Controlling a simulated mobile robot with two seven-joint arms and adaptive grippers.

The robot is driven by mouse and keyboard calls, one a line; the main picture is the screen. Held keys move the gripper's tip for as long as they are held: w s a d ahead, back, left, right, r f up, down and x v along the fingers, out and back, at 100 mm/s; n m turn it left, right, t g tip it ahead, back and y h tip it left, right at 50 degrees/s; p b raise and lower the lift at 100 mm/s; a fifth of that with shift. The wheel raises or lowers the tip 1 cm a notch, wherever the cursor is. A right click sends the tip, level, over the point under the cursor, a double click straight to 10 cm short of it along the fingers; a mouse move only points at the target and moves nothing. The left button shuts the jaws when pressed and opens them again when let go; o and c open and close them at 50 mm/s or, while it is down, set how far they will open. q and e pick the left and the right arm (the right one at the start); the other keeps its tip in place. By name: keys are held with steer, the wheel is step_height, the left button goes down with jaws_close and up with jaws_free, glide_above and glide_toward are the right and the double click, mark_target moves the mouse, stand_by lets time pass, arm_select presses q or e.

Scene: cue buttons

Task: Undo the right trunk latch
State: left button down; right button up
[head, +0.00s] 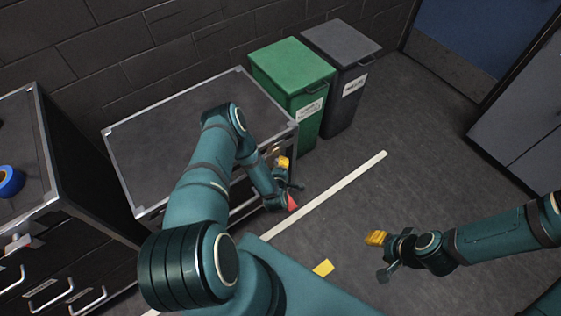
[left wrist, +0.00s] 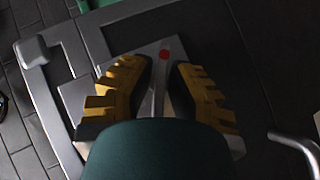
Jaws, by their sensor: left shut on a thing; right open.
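A dark trunk with metal edges (head: 122,128) stands against the wall. My left arm reaches across it, and my left gripper (head: 283,166) is at the front face near its right end. In the left wrist view, a metal latch with a red dot (left wrist: 163,55) sits on a pale plate, its narrow strip running between the yellow-padded fingers of my left gripper (left wrist: 161,80). The gripper is shut on this latch. The fingers and wrist hide the latch's lower part. My right gripper (head: 385,246) is open and empty over the floor, well to the right of the trunk.
A green bin (head: 292,75) and a grey bin (head: 343,50) stand just right of the trunk. A dark drawer cabinet (head: 85,235) is at the left, with blue tape (head: 10,181) on top.

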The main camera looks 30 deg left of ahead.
arm_select(q)
steer(key=m+g, duration=0.1)
steer(key=g+p, duration=0.1)
steer(key=shift+w+r+m+g, duration=0.2)
steer(key=shift+m+g, duration=0.1)
steer(key=shift+m, duration=0.1)
steer(key=shift+m+g+y+p, duration=0.35)
steer(key=shift+m+g, duration=0.25)
steer(key=shift+g, duration=0.3)
steer(key=shift+f+m+g+y+b, duration=0.15)
steer(key=shift+m+g+y+b, duration=0.25)
steer(key=shift+g, duration=0.6)
steer(key=shift+s+m+g+y+b, duration=0.1)
steer(key=shift+m+g+y+b, duration=0.15)
steer(key=shift+m+g+b, duration=0.65)
steer(key=shift+g, duration=0.3)
steer(key=c, duration=1.1)
jaws_free()
steer(key=shift+s, duration=0.1)
